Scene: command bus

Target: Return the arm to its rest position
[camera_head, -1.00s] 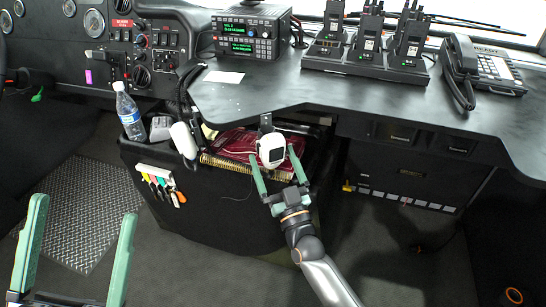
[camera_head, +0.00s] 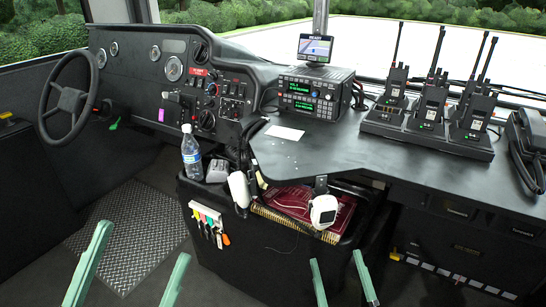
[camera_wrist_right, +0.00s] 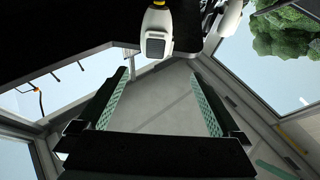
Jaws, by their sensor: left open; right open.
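My left gripper (camera_head: 130,268) is open and empty at the lower left of the head view, in front of the patterned floor plate. My right gripper (camera_head: 344,280) shows only its green fingers at the bottom edge; they are apart, with nothing between them. A white handheld device (camera_head: 323,211) hangs under the desk edge, above and apart from the right fingers. In the right wrist view, the open green fingers (camera_wrist_right: 160,108) are empty, and a white device with a dark face (camera_wrist_right: 157,42) shows beyond them near the top.
The black desk (camera_head: 350,150) carries a radio unit (camera_head: 310,95), several handheld radios in a charger (camera_head: 428,128) and a telephone (camera_head: 530,145). A steering wheel (camera_head: 70,98) stands left.

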